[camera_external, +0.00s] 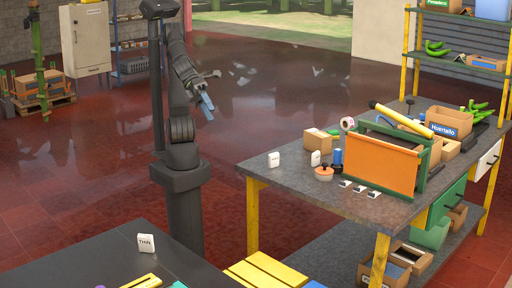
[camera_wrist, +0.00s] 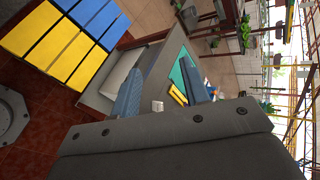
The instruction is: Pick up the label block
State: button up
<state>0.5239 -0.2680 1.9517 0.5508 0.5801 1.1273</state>
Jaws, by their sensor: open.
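A small white label block (camera_external: 146,242) marked "THIN" stands upright on the dark table (camera_external: 100,262) at the lower left. A small white block (camera_wrist: 157,106) shows between my finger tips in the wrist view, some way beyond them; its marking is too small to read. Two more white blocks, one (camera_external: 274,159) and another (camera_external: 315,158), stand on the grey workbench (camera_external: 262,178). My gripper (camera_external: 206,104) is open and empty, raised in the air, well apart from the blocks. Its two blue fingers also show in the wrist view (camera_wrist: 163,93).
Yellow and blue slats (camera_external: 262,274) lie beside the dark table. A yellow item (camera_external: 140,283) lies near the THIN block. The workbench holds an orange-fronted frame (camera_external: 375,165), boxes and a yellow tube. Open red floor lies behind my arm.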

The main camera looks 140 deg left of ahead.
jog(key=w+a+r+m+y, duration=0.2)
jog(key=w+a+m, duration=0.2)
jog(key=w, duration=0.4)
jog(key=w+a+f+n+g+y, duration=0.1)
jog(key=a+f+n+g+y, duration=0.3)
jog(key=a, duration=0.8)
jog(key=n+g+h, duration=0.3)
jog(key=g+h, duration=0.1)
jog(key=g, duration=0.3)
send_over(274, 154)
notch_tip(274, 154, down, 14)
notch_tip(274, 154, down, 17)
jog(key=shift+s+a+r, duration=0.1)
grip_shut()
